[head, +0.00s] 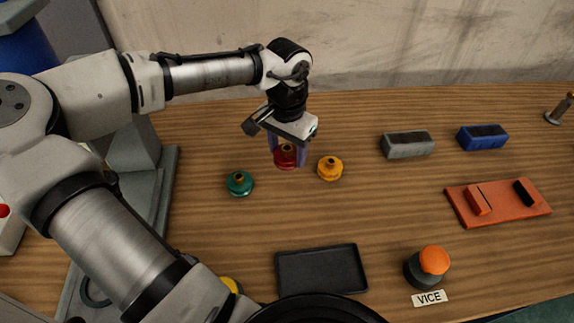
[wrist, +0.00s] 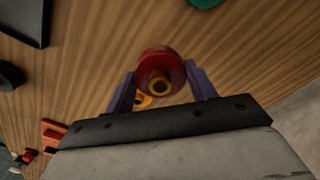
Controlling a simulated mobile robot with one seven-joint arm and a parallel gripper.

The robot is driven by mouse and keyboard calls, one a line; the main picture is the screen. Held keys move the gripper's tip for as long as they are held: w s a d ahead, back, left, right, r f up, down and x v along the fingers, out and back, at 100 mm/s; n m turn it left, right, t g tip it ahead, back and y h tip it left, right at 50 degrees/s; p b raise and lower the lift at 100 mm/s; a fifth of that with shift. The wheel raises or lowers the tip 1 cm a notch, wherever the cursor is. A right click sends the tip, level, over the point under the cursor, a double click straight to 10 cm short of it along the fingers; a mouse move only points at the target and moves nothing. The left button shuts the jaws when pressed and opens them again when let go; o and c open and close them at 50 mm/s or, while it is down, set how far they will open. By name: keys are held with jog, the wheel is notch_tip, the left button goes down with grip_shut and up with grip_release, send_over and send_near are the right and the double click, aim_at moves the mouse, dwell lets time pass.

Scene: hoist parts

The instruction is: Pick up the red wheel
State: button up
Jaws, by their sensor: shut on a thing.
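The red wheel (head: 285,157) is a small round part with a brass-coloured hub. In the head view it sits between the purple fingers of my gripper (head: 287,150). The wrist view shows the red wheel (wrist: 160,74) held between the two fingers of my gripper (wrist: 161,84), one on each side, with its hub facing the camera. My gripper is shut on it and points down over the wooden table. I cannot tell clearly whether the wheel is clear of the table.
A yellow wheel (head: 330,168) stands close on the right and a green wheel (head: 240,183) on the left. A black tray (head: 321,272) lies in front. A red vice (head: 497,203), grey block (head: 407,144), blue block (head: 482,137) and orange-topped knob (head: 433,262) are to the right.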

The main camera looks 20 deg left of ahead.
notch_tip(320, 180, up, 11)
jog(key=b, duration=0.2)
jog(key=shift+r, duration=0.2)
